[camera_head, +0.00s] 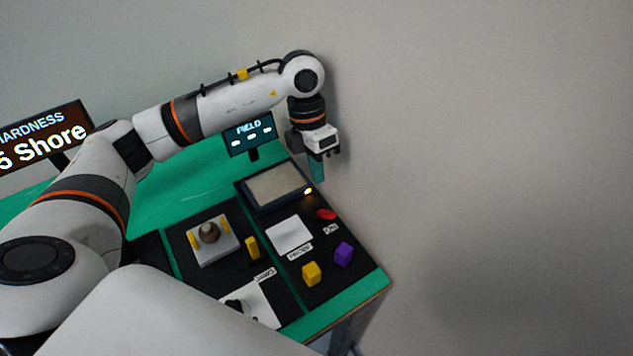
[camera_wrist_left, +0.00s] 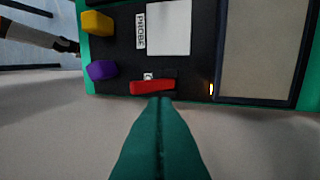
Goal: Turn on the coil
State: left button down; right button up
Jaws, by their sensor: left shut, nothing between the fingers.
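A red switch (camera_head: 326,213) sits on the black panel near the right edge of the bench, beside a small label that is too small to read. It also shows in the left wrist view (camera_wrist_left: 152,87). My left gripper (camera_head: 317,181) points down near the panel's far right corner, above and beyond the switch. Its green fingers are shut together and empty. In the left wrist view the fingertips (camera_wrist_left: 160,99) appear just at the red switch's edge; I cannot tell whether they touch. A small amber light (camera_head: 308,191) glows by the grey-topped tray (camera_head: 250,201). My right gripper is out of view.
A yellow block (camera_head: 312,273) and a purple block (camera_head: 343,254) lie on the panel's near end. A white pad (camera_head: 289,234) lies beside the switch. A FIELD display (camera_head: 249,135) stands behind. The wall (camera_head: 480,180) is close on the right.

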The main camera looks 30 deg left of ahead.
pick_arm(q)
jog(key=shift+s+d+r+b, duration=0.1)
jog(key=shift+s+d+r, duration=0.2)
jog(key=shift+r, duration=0.6)
jog(key=shift+s+d+r+b, duration=0.15)
jog(key=shift+d+r, duration=0.2)
jog(key=shift+r, duration=0.6)
jog(key=shift+s+d+r+b, duration=0.1)
jog(key=shift+s+d+r, duration=0.2)
jog(key=shift+r, duration=0.6)
jog(key=shift+w+d, duration=0.1)
